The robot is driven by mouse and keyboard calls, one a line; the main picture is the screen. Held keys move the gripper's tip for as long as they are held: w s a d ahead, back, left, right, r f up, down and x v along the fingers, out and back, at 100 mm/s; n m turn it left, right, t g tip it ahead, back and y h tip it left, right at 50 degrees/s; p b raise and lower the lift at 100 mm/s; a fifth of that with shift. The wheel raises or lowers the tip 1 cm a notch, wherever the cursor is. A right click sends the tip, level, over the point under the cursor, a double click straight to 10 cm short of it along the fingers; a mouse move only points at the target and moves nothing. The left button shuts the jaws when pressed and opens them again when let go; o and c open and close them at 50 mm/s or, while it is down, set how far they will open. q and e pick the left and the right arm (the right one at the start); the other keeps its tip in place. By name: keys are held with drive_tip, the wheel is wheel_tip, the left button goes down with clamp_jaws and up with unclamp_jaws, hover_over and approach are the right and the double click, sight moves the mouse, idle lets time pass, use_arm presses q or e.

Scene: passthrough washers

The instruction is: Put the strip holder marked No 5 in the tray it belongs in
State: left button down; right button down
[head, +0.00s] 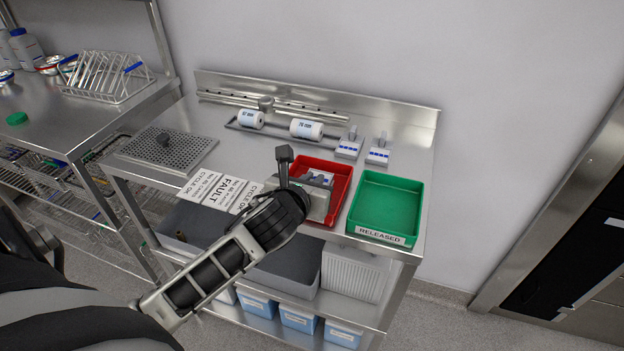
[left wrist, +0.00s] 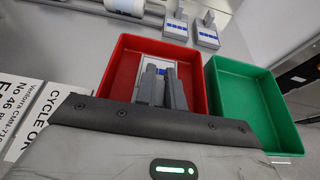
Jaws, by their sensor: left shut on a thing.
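My left gripper (head: 318,184) is over the red tray (head: 344,196); its fingers also show in the left wrist view (left wrist: 161,90). They are shut on a pale strip holder (left wrist: 154,61) with a bit of blue, mostly hidden behind them. Its number does not show, and I cannot tell whether it touches the tray floor. The green tray (head: 390,205), labelled RELEASED, is empty and stands right of the red one. Two other white and blue strip holders (head: 348,148) (head: 378,155) with upright grips stand behind the trays. My right gripper is not in view.
Printed sheets (head: 222,192) reading CYCLE OK and FAULT lie left of the red tray. A perforated plate (head: 168,149) is at the left end. Two white rolls (head: 307,129) lie at the back. Blue bins (head: 299,319) stand on a shelf below.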

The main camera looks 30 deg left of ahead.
use_arm(q)
drive_tip(key=shift+f, duration=0.15)
drive_tip(key=c, duration=1.5)
unclamp_jaws()
